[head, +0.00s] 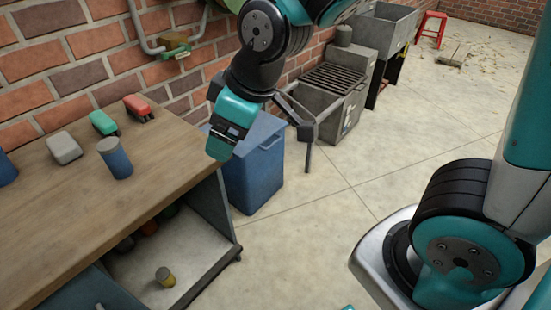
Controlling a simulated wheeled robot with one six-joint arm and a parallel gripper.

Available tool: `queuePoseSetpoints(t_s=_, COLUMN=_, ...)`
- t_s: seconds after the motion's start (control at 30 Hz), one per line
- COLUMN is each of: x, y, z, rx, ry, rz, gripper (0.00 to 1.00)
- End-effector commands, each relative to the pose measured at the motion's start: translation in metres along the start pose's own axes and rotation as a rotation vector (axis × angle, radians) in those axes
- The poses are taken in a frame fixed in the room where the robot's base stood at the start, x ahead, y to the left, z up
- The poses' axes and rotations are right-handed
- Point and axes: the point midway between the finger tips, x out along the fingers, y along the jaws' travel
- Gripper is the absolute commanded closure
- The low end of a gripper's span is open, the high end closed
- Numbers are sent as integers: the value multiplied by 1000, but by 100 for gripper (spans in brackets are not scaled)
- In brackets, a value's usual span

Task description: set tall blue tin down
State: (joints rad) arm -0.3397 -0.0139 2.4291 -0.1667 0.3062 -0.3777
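My gripper (264,158) hangs in the air beyond the bench's right end, in front of the blue bin, clear of both tins. One dark finger stands well out to the right with nothing against it. The other finger is hidden behind my teal wrist. I see no tin in the gripper.
A yellow-topped can (165,277) stands on the shelf below. A blue bin (255,180) stands beside the bench. Floor to the right is open.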

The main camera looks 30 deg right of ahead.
Motion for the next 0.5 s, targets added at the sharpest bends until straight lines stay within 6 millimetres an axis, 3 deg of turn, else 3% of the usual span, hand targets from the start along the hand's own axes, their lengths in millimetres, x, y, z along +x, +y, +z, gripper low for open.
queuePoseSetpoints(t_s=0.03, x=-21, y=-20, z=15, rx=69, ry=-26, rz=-68, gripper=17)
queuePoseSetpoints(t_s=0.1, x=-42, y=-47, z=36, rx=147, ry=-84, rz=-155, gripper=17)
queuePoseSetpoints(t_s=0.2, x=-63, y=-74, z=58, rx=211, ry=-154, rz=-229, gripper=17)
queuePoseSetpoints(t_s=0.33, x=-74, y=-89, z=70, rx=240, ry=-199, rz=-265, gripper=17)
queuePoseSetpoints(t_s=0.5, x=-75, y=-91, z=71, rx=245, ry=-207, rz=-269, gripper=17)
